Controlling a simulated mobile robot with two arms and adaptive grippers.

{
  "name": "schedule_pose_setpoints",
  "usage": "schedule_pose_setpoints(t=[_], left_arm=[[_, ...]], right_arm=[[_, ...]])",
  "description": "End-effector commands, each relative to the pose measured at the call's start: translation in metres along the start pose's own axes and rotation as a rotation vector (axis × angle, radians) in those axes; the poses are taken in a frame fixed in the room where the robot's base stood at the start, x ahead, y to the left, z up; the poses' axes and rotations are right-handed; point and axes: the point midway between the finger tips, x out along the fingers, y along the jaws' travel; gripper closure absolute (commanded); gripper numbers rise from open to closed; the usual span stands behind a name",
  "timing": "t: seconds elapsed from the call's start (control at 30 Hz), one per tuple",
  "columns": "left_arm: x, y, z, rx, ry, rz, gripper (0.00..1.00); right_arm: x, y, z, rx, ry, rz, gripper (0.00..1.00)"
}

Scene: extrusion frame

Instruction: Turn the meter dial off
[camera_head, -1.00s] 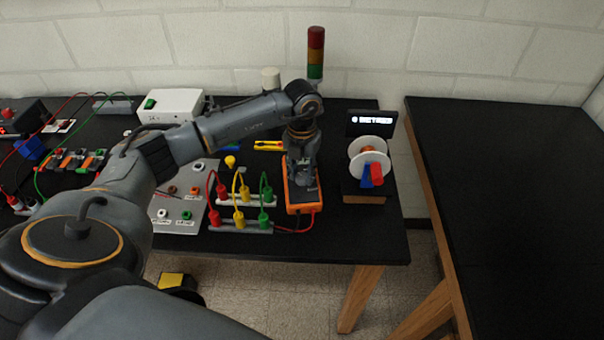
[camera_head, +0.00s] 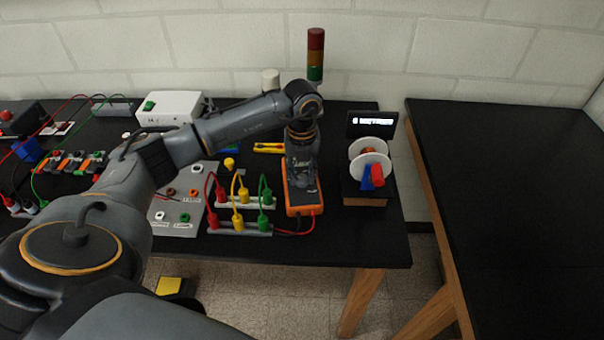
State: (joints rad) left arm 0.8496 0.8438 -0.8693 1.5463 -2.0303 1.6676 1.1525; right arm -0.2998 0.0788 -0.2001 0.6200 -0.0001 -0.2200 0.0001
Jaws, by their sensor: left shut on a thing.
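The orange and black meter (camera_head: 304,210) lies on the black table, right of the banana plug rows. My left gripper (camera_head: 302,184) points straight down over the meter's face and is shut on the meter's dial, which the fingers hide. The dial's setting cannot be seen. A red lead runs from the meter's lower end to the plug rows. My right gripper is not in view.
Plug rows with red, yellow and green leads (camera_head: 240,215) stand close left of the meter. A spool stand with a small display (camera_head: 372,124) is to the right. A signal tower (camera_head: 315,55) rises behind. A second black table (camera_head: 510,200) is bare.

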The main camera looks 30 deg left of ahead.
Motion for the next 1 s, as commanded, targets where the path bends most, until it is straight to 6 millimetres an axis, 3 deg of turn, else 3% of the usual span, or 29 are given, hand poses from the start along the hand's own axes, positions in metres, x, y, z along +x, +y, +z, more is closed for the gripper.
schedule_pose_setpoints(t=[0.2,0.23,0.33,0.73,1.0], left_arm=[[0.0,0.0,0.0,0.0,0.0,0.0,1.0],[0.0,0.0,0.0,0.0,0.0,0.0,0.65],[0.0,0.0,0.0,0.0,0.0,0.0,0.46],[-0.008,0.0,0.001,0.001,-0.001,-0.001,0.46],[-0.059,-0.001,0.001,0.001,-0.005,-0.003,0.46]], right_arm=[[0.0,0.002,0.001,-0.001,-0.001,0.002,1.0],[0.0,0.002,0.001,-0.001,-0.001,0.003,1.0],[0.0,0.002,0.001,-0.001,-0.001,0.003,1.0],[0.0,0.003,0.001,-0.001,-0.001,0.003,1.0],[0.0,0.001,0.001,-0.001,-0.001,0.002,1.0]])
